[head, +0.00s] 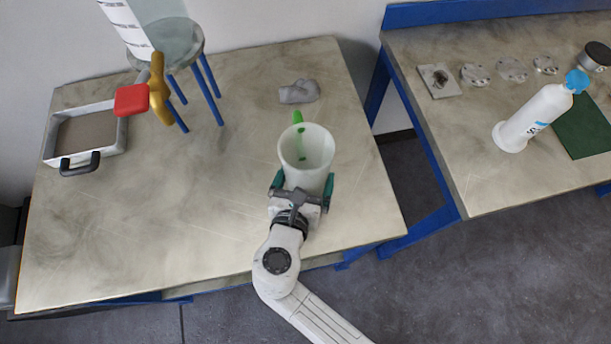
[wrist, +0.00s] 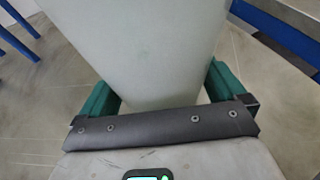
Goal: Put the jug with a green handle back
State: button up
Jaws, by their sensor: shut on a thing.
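The white jug (head: 308,150) has a green handle (head: 297,118) on its far side, in the head view. It stands out over the middle right of the left table, its open mouth showing from above. My gripper (head: 303,187) is shut on the jug, with a green-padded finger on each side of its body. In the wrist view the jug's pale wall (wrist: 140,45) fills the space between the two fingers of my gripper (wrist: 160,95). The jug's base is hidden, so I cannot tell whether it touches the table.
The left table (head: 130,225) has clear room left of the jug. A grey cloth-like lump (head: 299,92) lies behind it.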

jog(key=shift+f, duration=0.1)
jog(key=o, duration=1.4)
jog(key=shift+s, duration=0.15)
jog(key=v, duration=1.2)
jog(key=shift+b, duration=0.3)
